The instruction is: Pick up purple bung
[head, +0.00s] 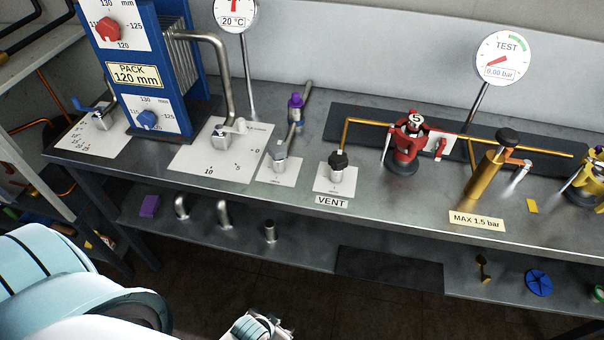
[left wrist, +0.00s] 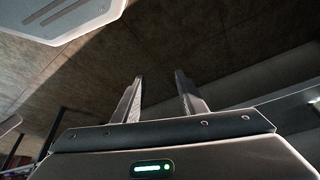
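A purple bung-like cap (head: 296,101) shows in the head view on the bench top, at a metal pipe behind the small white plates. I cannot tell whether it is fitted on the pipe or stands beside it. A purple block (head: 149,205) lies on the lower shelf at the left. My left gripper (head: 257,327) is at the bottom edge of the head view, in front of the bench, well away from both purple things. In the left wrist view its two fingers (left wrist: 160,82) are apart with nothing between them. My right gripper is in neither view.
The steel bench (head: 255,194) carries a blue plate pack (head: 160,70), a bent pipe (head: 226,75), a black vent knob (head: 338,160), a red valve (head: 404,145) and a brass cylinder (head: 490,170). Pipe stubs (head: 224,215) stand on the lower shelf. Floor in front is clear.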

